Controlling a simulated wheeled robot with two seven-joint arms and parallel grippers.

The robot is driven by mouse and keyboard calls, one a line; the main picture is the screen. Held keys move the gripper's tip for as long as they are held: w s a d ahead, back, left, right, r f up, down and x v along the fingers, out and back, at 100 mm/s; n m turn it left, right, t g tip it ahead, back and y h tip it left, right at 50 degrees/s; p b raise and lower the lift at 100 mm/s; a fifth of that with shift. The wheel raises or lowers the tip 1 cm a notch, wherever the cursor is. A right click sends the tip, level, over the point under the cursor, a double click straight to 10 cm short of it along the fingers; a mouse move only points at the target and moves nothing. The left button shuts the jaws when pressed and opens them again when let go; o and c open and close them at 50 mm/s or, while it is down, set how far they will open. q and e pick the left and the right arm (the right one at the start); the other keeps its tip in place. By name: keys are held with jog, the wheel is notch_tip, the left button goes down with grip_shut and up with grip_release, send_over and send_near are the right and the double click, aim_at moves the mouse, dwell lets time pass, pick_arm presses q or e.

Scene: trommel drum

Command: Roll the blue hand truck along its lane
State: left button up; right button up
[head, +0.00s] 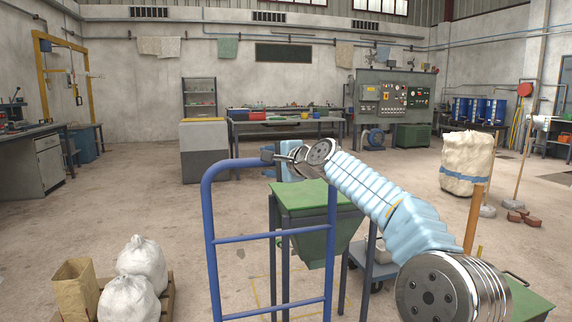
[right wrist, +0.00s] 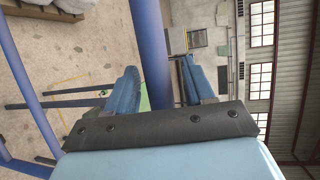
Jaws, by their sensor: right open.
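The blue hand truck (head: 211,245) stands upright in front of me in the head view, with a curved top bar and cross rungs. The hand truck's base and wheels are out of view. My left gripper does not show. Yellow floor lines (head: 256,290) show behind the hand truck's rungs.
A green hopper (head: 300,197) on a dark stand is just behind the hand truck. White sacks (head: 143,262) and a brown paper bag (head: 76,290) sit on a pallet at lower left. A large cream bulk bag (head: 466,165) stands at right. The floor at left is open.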

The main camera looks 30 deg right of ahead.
jog(key=b+v, duration=0.2)
jog(key=v, duration=0.9)
jog(key=shift+s, duration=0.2)
